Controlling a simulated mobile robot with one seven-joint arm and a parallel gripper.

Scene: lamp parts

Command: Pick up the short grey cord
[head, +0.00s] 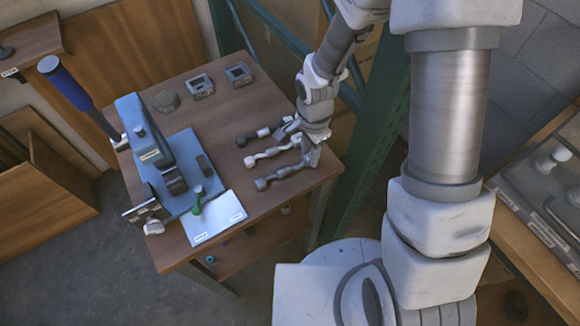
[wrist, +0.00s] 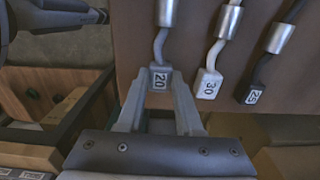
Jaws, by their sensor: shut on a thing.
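Three short cords lie side by side on the brown table. The grey cord (head: 280,174) is nearest the front edge, and its end block marked 20 (wrist: 160,76) shows in the wrist view. My gripper (wrist: 160,88) is shut on that end block, one finger on each side. In the head view my gripper (head: 309,157) is at the right end of the grey cord, hiding that end. The cord seems to lie at table level; I cannot tell whether it is lifted. The white cord (head: 265,154) is marked 30 (wrist: 208,84). The dark cord (head: 252,137) is marked 25 (wrist: 253,94).
A blue press-like fixture (head: 146,145) and a white plate with a green part (head: 217,217) stand left of the cords. Two square grey blocks (head: 201,87) and a round piece (head: 166,101) sit at the back. A green post (head: 375,130) rises right of the table.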

